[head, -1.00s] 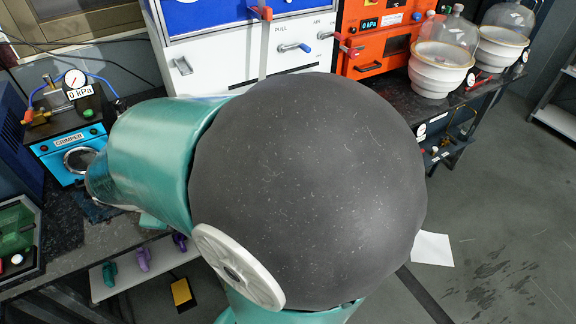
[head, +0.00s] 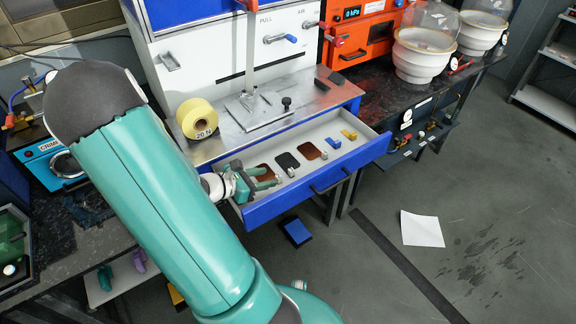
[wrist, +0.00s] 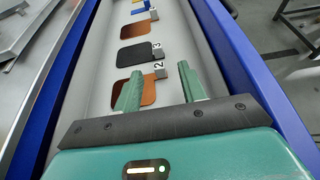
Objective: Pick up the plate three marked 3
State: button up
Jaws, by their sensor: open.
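The black plate beside the label 3 (wrist: 138,53) lies flat in the open drawer; in the head view it is the dark plate (head: 287,161) between two brown ones. A nearer brown plate with the label 2 (wrist: 149,91) lies between my gripper and the black plate. My gripper (wrist: 161,72) is open and empty, its fingers pointing along the drawer. In the head view my gripper (head: 273,178) is at the drawer's left end, close to the nearest brown plate (head: 264,172), which it may partly hide.
A farther brown plate (head: 310,150), a blue piece (head: 334,142) and a yellow piece (head: 349,134) lie along the drawer. The blue drawer front (head: 365,160) and the metal worktop (head: 225,143) flank it.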

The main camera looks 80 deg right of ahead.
aim_at(290, 170)
jog(key=x, duration=0.4)
jog(key=shift+s+d+f, duration=0.15)
jog(key=shift+d, duration=0.1)
jog(key=x, duration=0.5)
jog(key=shift+d+r, duration=0.25)
jog(key=shift+r, duration=0.05)
jog(key=shift+c, duration=0.2)
grip_shut()
